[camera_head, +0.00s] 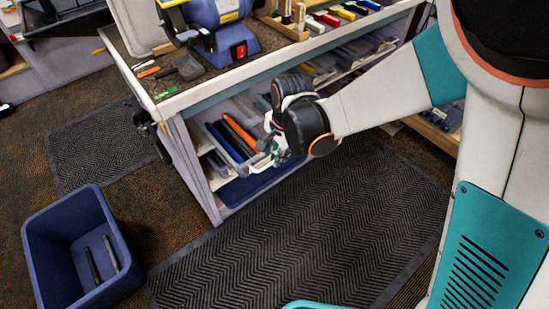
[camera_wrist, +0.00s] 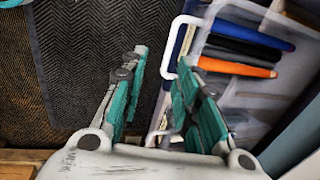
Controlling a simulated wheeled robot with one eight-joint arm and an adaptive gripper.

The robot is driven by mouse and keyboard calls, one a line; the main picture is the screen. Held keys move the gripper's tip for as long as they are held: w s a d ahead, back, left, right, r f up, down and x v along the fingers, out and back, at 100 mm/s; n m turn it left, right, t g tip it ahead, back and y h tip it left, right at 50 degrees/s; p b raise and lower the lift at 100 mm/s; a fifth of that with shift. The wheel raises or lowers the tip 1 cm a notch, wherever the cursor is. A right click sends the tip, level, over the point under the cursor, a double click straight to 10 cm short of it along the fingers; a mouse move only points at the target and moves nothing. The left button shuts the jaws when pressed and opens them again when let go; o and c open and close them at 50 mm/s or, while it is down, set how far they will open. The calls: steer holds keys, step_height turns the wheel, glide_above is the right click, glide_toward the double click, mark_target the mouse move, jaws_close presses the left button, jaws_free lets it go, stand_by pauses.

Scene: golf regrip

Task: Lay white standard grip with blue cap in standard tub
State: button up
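My gripper (camera_head: 268,150) is at the open front of the bench shelf, by a clear bin (camera_wrist: 290,90) of grips. The bin holds a blue grip (camera_wrist: 250,33), an orange grip (camera_wrist: 235,67) and dark grips. I cannot pick out a white grip with a blue cap for certain. A blue tub (camera_head: 120,285) stands on the floor at the lower left with two dark grips (camera_head: 92,266) inside. No readable label shows on it.
The workbench (camera_head: 180,105) carries a blue grinder (camera_head: 220,35) and hand tools. Other shelf bins lie to the right.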

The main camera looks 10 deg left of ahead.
steer(key=r, duration=0.4)
steer(key=shift+s+d+r, duration=0.3)
steer(key=shift+d, duration=0.05)
